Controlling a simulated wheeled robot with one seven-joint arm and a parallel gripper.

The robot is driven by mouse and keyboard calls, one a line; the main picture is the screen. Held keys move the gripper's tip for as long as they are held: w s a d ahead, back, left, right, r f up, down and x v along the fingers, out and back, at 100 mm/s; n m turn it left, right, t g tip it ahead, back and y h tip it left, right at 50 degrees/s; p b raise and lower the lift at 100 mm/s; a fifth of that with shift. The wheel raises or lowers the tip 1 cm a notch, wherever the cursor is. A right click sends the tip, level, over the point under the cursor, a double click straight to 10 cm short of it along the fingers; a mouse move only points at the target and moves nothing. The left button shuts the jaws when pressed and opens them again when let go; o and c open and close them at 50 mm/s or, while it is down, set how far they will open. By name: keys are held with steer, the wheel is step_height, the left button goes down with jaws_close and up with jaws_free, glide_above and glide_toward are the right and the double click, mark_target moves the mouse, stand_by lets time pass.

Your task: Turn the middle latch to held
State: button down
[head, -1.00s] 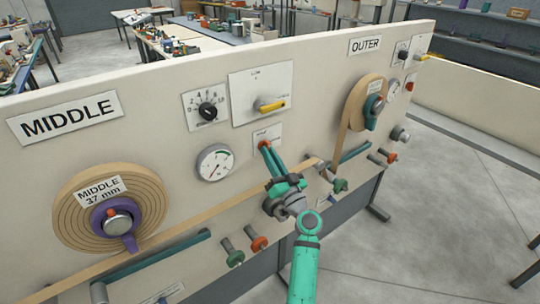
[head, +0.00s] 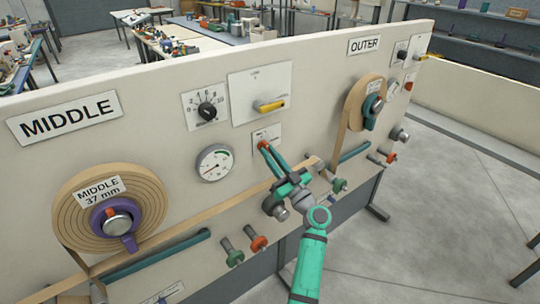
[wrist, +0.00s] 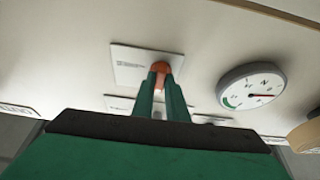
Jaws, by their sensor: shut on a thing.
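The latch is a small orange-red knob (head: 263,145) on a white plate (head: 274,133) in the middle of the panel. In the wrist view the knob (wrist: 160,68) sits between the tips of two green fingers. My gripper (head: 265,148) is shut on the knob, its fingers reaching up and left from the wrist. The fingers hide part of the knob, and the plate's lettering is too small to read, so I cannot tell the latch's setting.
A round gauge (head: 215,163) is left of my gripper. A yellow lever (head: 269,105) and black dial (head: 207,110) are above. The middle roll (head: 75,220) is left, the outer roll (head: 358,103) right. Green and orange knobs (head: 256,242) stick out below.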

steer(key=shift+f, duration=0.1)
steer(key=c, duration=1.8)
jaws_free()
steer(key=shift+o, duration=0.2)
steer(key=shift+w+d, duration=0.1)
steer(key=v, duration=1.1)
